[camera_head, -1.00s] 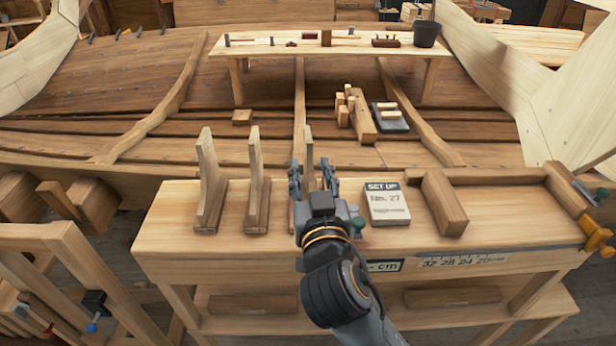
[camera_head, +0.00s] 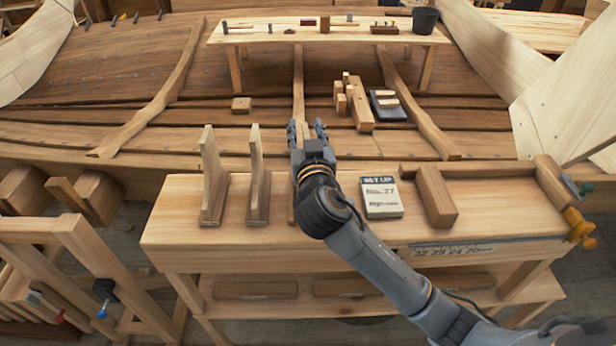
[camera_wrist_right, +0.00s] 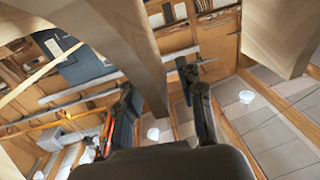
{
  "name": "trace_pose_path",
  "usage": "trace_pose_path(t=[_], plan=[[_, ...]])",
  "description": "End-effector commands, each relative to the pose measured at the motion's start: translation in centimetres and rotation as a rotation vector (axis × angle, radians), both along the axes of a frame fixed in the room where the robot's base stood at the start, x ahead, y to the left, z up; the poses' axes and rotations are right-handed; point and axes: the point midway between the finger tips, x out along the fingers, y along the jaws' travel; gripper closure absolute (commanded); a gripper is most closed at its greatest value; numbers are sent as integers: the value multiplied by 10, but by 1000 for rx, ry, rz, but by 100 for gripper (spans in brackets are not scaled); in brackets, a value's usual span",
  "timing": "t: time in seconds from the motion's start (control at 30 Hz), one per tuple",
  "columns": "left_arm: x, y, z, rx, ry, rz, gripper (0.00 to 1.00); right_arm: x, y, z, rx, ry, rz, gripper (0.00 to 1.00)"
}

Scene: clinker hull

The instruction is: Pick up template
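Two upright wooden templates, one on the left (camera_head: 211,178) and one in the middle (camera_head: 257,178), stand on bases on the light workbench (camera_head: 180,240). A third stands to their right, mostly hidden behind my right gripper (camera_head: 308,129). My right gripper points away over the bench with its two fingers apart. In the right wrist view its fingers (camera_wrist_right: 158,90) are also spread, with an upright wooden piece (camera_wrist_right: 138,50) showing between or just beyond them. I cannot tell whether they touch it. My left gripper is not in view.
A "SET UP No. 27" card (camera_head: 381,197) and a wooden block (camera_head: 436,196) lie right of my arm. A yellow clamp (camera_head: 578,226) is at the bench's right end. Behind is the planked hull (camera_head: 270,75) with a small tool table (camera_head: 280,37).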

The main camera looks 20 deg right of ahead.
Motion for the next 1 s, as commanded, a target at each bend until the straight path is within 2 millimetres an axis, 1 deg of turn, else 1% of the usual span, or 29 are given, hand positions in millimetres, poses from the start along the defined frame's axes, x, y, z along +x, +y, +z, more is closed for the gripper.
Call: trace_pose_path(t=[0.1, 0.13, 0.27, 0.3, 0.8, 0.87, 1.0], plan=[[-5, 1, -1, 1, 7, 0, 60, 0, 0, 0, 0, 0, 1, 62], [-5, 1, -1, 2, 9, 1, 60, 0, 0, 0, 0, 0, 1, 64], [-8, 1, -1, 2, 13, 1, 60, 0, 0, 0, 0, 0, 1, 91], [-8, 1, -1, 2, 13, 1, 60, 0, 0, 0, 0, 0, 1, 99], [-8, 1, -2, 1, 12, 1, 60, -1, 0, 1, 0, -2, 0, 100], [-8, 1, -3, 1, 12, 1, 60, 0, 0, 3, -1, -3, 0, 100], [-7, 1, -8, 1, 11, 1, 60, -1, 1, 15, 4, -7, 2, 100]])
